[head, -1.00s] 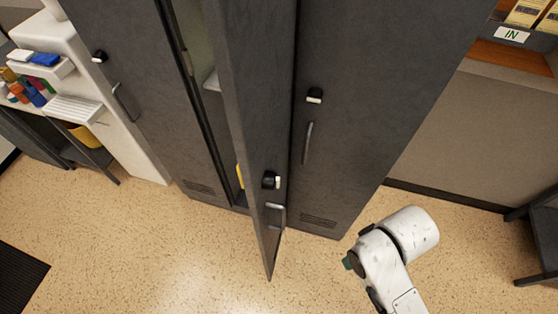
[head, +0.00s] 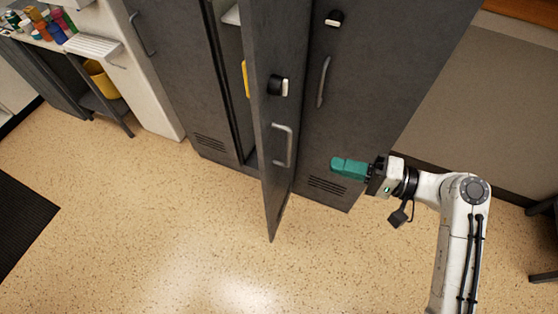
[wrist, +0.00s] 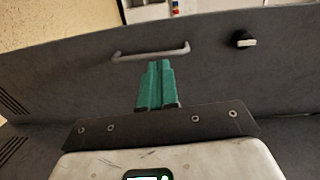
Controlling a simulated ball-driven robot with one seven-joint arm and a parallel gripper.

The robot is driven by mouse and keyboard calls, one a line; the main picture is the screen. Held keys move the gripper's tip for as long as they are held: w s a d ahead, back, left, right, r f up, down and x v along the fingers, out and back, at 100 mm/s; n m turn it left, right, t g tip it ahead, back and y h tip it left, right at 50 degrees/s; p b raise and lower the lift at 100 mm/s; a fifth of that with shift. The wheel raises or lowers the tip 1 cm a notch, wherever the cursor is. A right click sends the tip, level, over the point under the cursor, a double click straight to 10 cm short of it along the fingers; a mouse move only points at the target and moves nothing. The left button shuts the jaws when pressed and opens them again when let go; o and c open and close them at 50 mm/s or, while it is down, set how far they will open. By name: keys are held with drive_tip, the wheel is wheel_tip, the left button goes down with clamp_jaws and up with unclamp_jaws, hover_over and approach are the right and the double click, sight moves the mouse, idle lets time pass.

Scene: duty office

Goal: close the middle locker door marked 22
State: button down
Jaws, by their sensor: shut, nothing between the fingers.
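The middle locker door (head: 272,60) stands swung well open. Its outer face, with a bar handle (head: 283,146) and a black knob with a white grip (head: 279,86), is turned to the right. No number is readable on it. My gripper (head: 335,168) has green fingers, is shut and empty, and points left toward this face from in front of the right locker. In the wrist view, the fingers (wrist: 155,65) point at the dark door face (wrist: 80,65), just below its handle (wrist: 150,54) in the picture. The knob (wrist: 243,39) is to their right. I cannot tell whether they touch it.
The right locker (head: 370,70) and left locker (head: 170,70) are closed. Something yellow (head: 246,78) shows inside the middle locker. A white cabinet (head: 140,90) stands at the left, with a yellow bin (head: 101,80) beside it. The floor (head: 170,220) in front is clear.

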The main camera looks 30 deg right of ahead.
drive_tip(key=r+t, duration=0.1)
drive_tip(key=p, duration=0.3)
approach(268, 141)
drive_tip(key=x, duration=0.7)
